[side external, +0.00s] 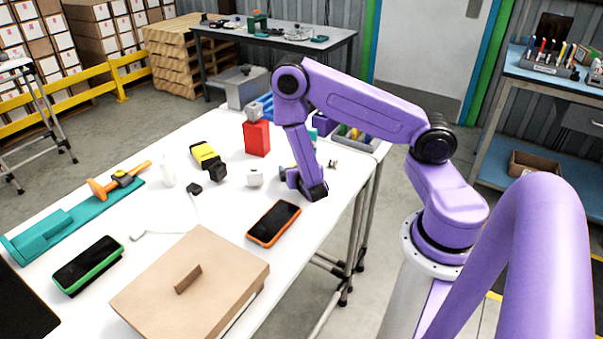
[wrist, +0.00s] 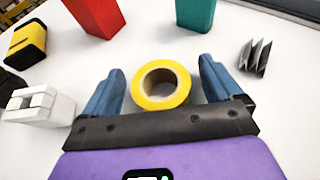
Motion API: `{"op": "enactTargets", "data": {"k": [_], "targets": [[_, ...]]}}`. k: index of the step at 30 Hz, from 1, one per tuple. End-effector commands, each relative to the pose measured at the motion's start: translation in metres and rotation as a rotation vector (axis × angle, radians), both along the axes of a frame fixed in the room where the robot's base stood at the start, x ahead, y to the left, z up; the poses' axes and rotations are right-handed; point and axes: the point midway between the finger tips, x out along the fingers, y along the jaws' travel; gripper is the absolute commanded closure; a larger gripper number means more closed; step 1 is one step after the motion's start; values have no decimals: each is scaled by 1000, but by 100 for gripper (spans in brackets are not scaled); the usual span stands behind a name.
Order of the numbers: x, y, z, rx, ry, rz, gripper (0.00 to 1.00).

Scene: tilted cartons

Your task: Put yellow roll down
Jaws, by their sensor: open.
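The yellow roll (wrist: 160,103) lies flat on the white table in the wrist view, its round hole facing up. My gripper (wrist: 161,66) is open, with one blue finger on each side of the roll. A gap of white table shows between the roll and each finger. In the side external view my gripper (side external: 313,190) is low over the table near its right edge, and I cannot make out the roll there.
A red carton (side external: 257,140) and a teal object (wrist: 195,14) stand beyond the roll. A white segmented block (wrist: 38,106) is at left, a dark folded piece (wrist: 255,57) at right. An orange-edged phone (side external: 274,224) and a cardboard box (side external: 220,262) lie nearer the camera.

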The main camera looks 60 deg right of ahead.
Motion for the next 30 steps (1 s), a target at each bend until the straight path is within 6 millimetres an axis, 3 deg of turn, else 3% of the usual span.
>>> {"op": "enactTargets", "data": {"k": [5, 15, 30], "targets": [[-14, 17, 9, 0, 3, 7, 8], [-60, 62, 37, -2, 1, 11, 8], [-80, 79, 56, 24, -31, -42, 8]]}}
